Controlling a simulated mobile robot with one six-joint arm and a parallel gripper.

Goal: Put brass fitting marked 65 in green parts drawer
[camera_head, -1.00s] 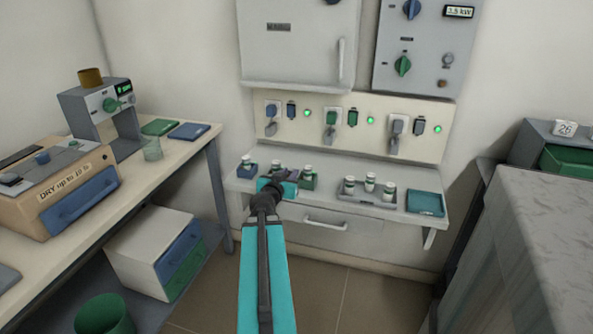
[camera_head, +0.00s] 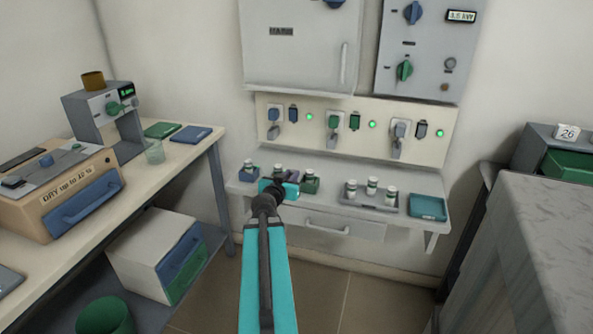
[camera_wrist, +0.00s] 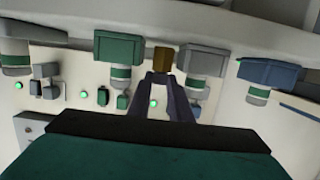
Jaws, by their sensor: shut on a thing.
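My gripper (camera_head: 285,188) is at the wall shelf, among the small jars and holders, seen from behind in the head view. In the wrist view its dark fingers (camera_wrist: 166,82) are shut on a small brass-brown fitting (camera_wrist: 163,58), between a green holder and a grey one. No mark on it is readable, and the head view hides it behind the gripper. A white cabinet under the left bench has a green drawer (camera_head: 187,274) below a blue one. Another green drawer (camera_head: 568,164) sits in a grey unit at right, under a "26" tag. Both look closed.
The shelf (camera_head: 330,226) carries white-capped jars, a grey tray (camera_head: 371,205) and a teal tray (camera_head: 428,207). Sockets and switches line the panel behind. A green bin (camera_head: 103,317) stands at lower left. A grey block (camera_head: 540,250) fills the right. Floor shows between.

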